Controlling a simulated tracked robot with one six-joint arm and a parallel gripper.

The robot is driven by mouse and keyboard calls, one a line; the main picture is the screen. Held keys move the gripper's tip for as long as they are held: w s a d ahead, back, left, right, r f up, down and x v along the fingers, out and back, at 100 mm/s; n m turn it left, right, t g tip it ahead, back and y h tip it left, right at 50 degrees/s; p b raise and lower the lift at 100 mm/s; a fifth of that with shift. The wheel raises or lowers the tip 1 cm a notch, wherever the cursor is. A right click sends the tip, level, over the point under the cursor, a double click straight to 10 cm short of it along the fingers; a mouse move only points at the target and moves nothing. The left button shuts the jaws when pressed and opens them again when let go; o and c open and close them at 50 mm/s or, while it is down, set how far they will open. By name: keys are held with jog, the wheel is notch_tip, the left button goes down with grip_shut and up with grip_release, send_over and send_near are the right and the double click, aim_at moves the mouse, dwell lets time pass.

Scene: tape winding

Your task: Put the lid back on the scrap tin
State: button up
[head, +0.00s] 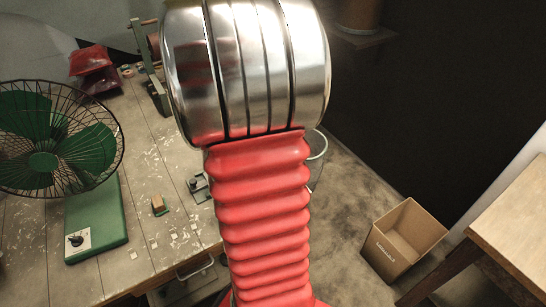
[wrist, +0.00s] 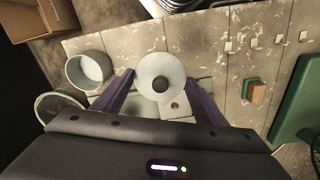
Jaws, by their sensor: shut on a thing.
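The pale round lid (wrist: 148,70) with a dark knob in its middle is between the fingertips of my gripper (wrist: 160,79) in the wrist view. The two fingers are shut on its edges. The scrap tin (wrist: 73,72) looks like the pale, round, open pot to the left of the lid. Its mouth faces up and its inside shows. The lid is beside the tin, apart from it. In the head view my own arm fills the middle and hides the gripper, lid and tin.
A wire-caged green fan (head: 43,160) stands at the left of the worn workbench (head: 152,262). A small tan block (wrist: 258,93) lies on the bench. A round hoop-like rim (wrist: 40,103) is near the tin. A cardboard box (head: 383,262) stands on the floor at right.

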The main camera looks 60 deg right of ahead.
jog(key=w+a+n, duration=0.3)
jog(key=w+a, duration=0.6)
jog(key=a, duration=0.1)
jog(key=w+a+n, duration=0.3)
jog(key=w+a, duration=0.5)
jog(key=a, duration=0.2)
jog(key=w+a+n, duration=0.3)
jog(key=w+a, duration=0.6)
jog(key=a, duration=0.1)
jog(key=shift+w+f+n, duration=0.1)
jog(key=shift+w+n, duration=0.2)
jog(key=shift+w+a, duration=0.1)
jog(key=shift+a, duration=0.25)
